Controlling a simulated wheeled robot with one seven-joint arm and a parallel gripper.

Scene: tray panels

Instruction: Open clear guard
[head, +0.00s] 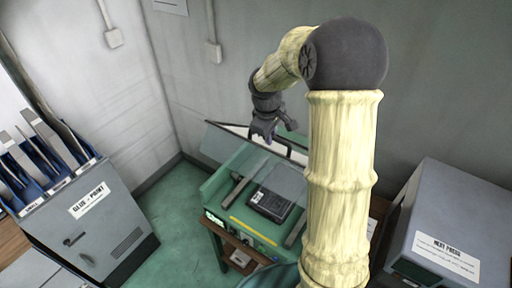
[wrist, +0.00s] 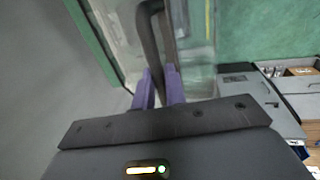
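The green machine (head: 213,192) stands on a small table against the back wall. Its clear guard (head: 226,143) appears tilted above the bed, with a pale edge; how far it is raised is hard to tell. A dark bar handle (head: 285,148) is on the guard, and it shows as a curved bar in the wrist view (wrist: 148,35). My gripper (head: 263,137) is at the handle. In the wrist view its purple fingers (wrist: 159,84) are close together with the bar between them. A dark tray panel (head: 270,204) lies in the bed.
A grey cabinet with blue racks (head: 90,215) stands at the left. A grey press box (head: 450,215) stands at the right. Green floor (head: 180,195) is clear between the cabinet and the machine. My arm hides the machine's right side.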

